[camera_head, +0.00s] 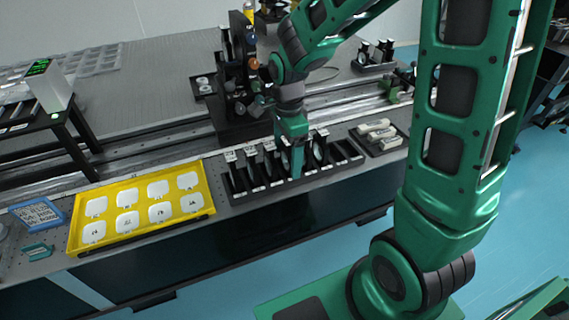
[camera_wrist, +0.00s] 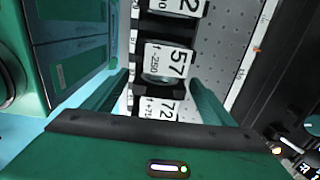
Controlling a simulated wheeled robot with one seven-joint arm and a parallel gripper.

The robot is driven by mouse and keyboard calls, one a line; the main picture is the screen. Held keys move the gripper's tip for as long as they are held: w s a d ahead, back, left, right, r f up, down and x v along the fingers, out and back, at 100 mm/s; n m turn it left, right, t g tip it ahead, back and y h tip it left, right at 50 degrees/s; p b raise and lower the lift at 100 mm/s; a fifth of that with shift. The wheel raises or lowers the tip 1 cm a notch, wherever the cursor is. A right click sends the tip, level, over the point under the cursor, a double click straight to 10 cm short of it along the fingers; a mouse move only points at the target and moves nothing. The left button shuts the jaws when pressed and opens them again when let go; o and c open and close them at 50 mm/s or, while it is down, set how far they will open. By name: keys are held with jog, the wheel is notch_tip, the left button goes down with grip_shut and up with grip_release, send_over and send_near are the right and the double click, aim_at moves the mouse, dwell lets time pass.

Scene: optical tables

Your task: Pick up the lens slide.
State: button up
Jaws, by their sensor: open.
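A row of black lens slides with white number labels stands upright in a dark rack (camera_head: 240,194) along the front of the optical table. In the wrist view, a slide labelled 57 (camera_wrist: 168,62) lies ahead of my gripper (camera_wrist: 160,88), roughly between its two green fingers. A slide labelled 72 (camera_wrist: 160,106) shows below it, and another label ending in 2 (camera_wrist: 188,6) shows above. In the head view, my gripper (camera_head: 297,168) points down at the rack's middle and hides some slides. The fingers are apart, and no slide is seen held.
A yellow tray (camera_head: 148,238) of white pieces lies left of the rack. A small tray (camera_head: 378,138) of pale parts stands to the right. A dark optical mount (camera_head: 238,75) rises behind the rack.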

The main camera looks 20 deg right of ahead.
jog(key=c, duration=1.3)
jog(key=shift+o, duration=0.2)
